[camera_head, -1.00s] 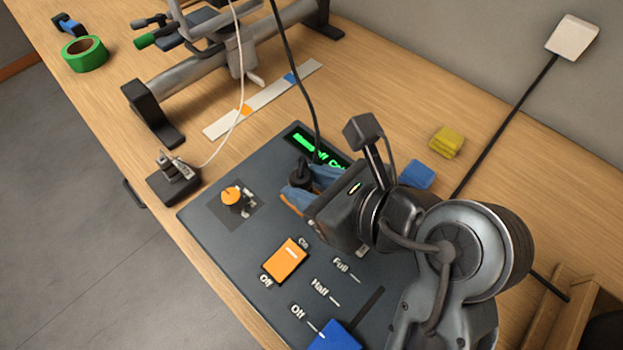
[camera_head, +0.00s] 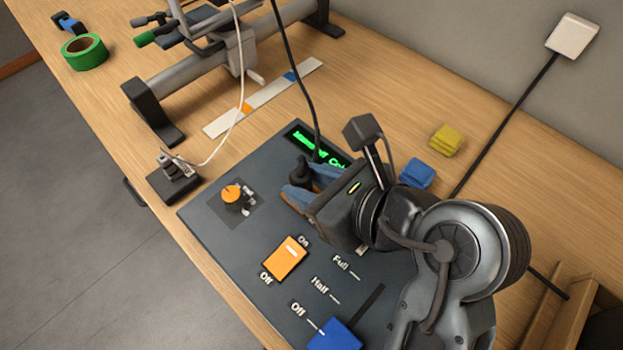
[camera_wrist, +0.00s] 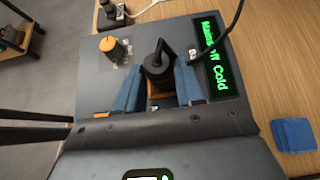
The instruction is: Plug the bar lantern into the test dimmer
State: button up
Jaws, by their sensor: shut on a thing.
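The test dimmer (camera_head: 228,243) is a dark grey panel on the bench. It bears an orange knob, an orange On/Off switch (camera_head: 286,258), a blue slider (camera_head: 334,336) and a green lit display (camera_head: 318,146). My gripper (camera_head: 296,190) is over the panel's upper part, its blue fingers shut around a black plug (camera_head: 302,173). In the wrist view the plug (camera_wrist: 158,68) stands upright between the fingertips, with its black cable rising to the bar lantern rig. An orange piece shows below the plug between the fingers. Whether the plug is seated in a socket is hidden.
A metal bar on stands (camera_head: 200,85) lies behind the panel. A second plug sits in a black socket block (camera_head: 173,184) with a white cable.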

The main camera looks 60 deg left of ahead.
jog(key=shift+f, duration=0.3)
jog(key=o, duration=0.7)
jog(key=shift+c, duration=0.2)
jog(key=o, duration=0.5)
jog(key=shift+r, duration=0.1)
jog(key=shift+b+v, duration=0.45)
jog(key=shift+v, duration=3.45)
